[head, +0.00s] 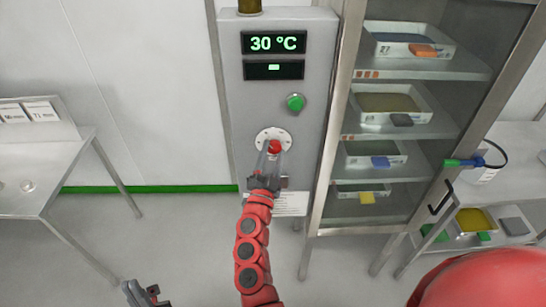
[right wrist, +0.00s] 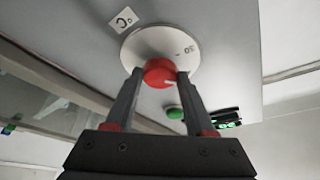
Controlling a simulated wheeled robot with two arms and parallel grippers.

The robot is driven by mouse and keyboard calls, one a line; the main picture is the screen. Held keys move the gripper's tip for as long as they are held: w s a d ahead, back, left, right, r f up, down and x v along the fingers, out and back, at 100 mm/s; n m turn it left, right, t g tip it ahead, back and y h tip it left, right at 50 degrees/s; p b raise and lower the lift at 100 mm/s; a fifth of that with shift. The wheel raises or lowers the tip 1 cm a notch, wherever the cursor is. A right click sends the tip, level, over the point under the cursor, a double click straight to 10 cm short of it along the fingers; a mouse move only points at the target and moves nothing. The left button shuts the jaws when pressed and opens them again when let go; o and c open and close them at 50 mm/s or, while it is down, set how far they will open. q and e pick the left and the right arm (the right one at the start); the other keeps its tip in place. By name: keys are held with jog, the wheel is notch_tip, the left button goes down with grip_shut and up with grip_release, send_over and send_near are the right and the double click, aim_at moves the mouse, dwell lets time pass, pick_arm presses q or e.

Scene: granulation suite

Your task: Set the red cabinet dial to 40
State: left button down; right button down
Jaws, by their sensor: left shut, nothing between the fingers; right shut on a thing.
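The red dial (head: 275,147) sits on a round white scale plate (head: 263,135) on the grey cabinet front. My right gripper (head: 269,158) is shut on the dial, with a finger on each side. In the right wrist view the dial (right wrist: 160,73) shows between the fingertips, with a pale pointer line on its face. A mark that looks like 30 is on the plate (right wrist: 150,43). The upper display (head: 274,43) reads 30 °C. My left gripper (head: 146,294) is shut and empty, low at the bottom left, away from the cabinet.
A green button (head: 295,102) sits above and right of the dial. A glass-doored rack (head: 345,128) with trays stands right of the cabinet. A metal table (head: 65,152) is at the left. The floor between table and cabinet is clear.

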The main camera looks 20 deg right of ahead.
jog(key=shift+m+g+b, duration=0.3)
jog(key=shift+m+g, duration=0.1)
jog(key=shift+m, duration=0.8)
jog(key=shift+h, duration=0.3)
jog(key=shift+c, duration=1.3)
grip_release()
jog(key=shift+s+a+f, duration=0.15)
jog(key=shift+s+a, duration=0.1)
jog(key=b+v, duration=0.5)
jog(key=v, duration=1.1)
jog(key=shift+s+a+r, duration=0.2)
jog(key=shift+s+a, duration=0.05)
jog(key=shift+s, duration=0.05)
